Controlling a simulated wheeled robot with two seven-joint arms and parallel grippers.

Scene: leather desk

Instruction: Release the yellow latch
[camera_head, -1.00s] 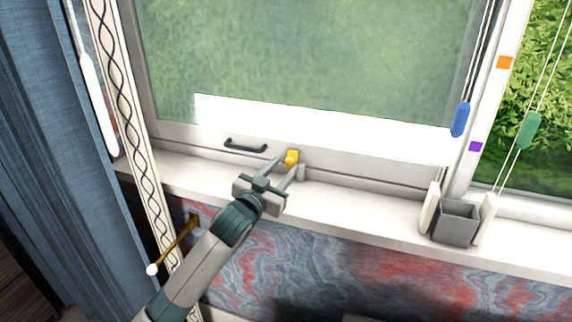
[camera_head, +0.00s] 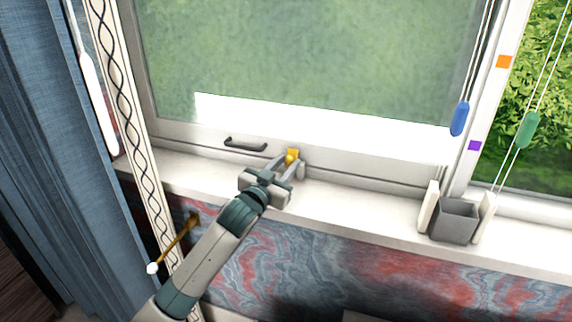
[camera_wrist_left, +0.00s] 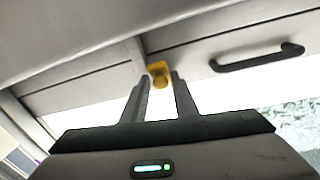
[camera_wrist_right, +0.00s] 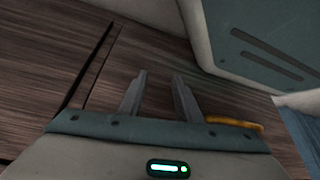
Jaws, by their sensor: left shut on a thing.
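The yellow latch (camera_head: 292,155) sits on the bottom rail of the window sash, right of the black handle. It also shows in the left wrist view (camera_wrist_left: 158,69), at the tips of the fingers. My left gripper (camera_head: 291,163) reaches up to it from below, shut on its yellow knob. In the left wrist view the fingers (camera_wrist_left: 160,78) lie close on each side of the knob. My right gripper (camera_wrist_right: 160,75) is outside the head view. In the right wrist view its fingers are apart with nothing between them, over dark wooden boards.
A black handle (camera_head: 245,145) is on the sash left of the latch. A grey cup (camera_head: 457,221) stands on the white sill (camera_head: 350,208) to the right. Cords with a blue pull (camera_head: 460,119) and a green pull (camera_head: 528,130) hang at the right. A blue curtain (camera_head: 40,150) is at the left.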

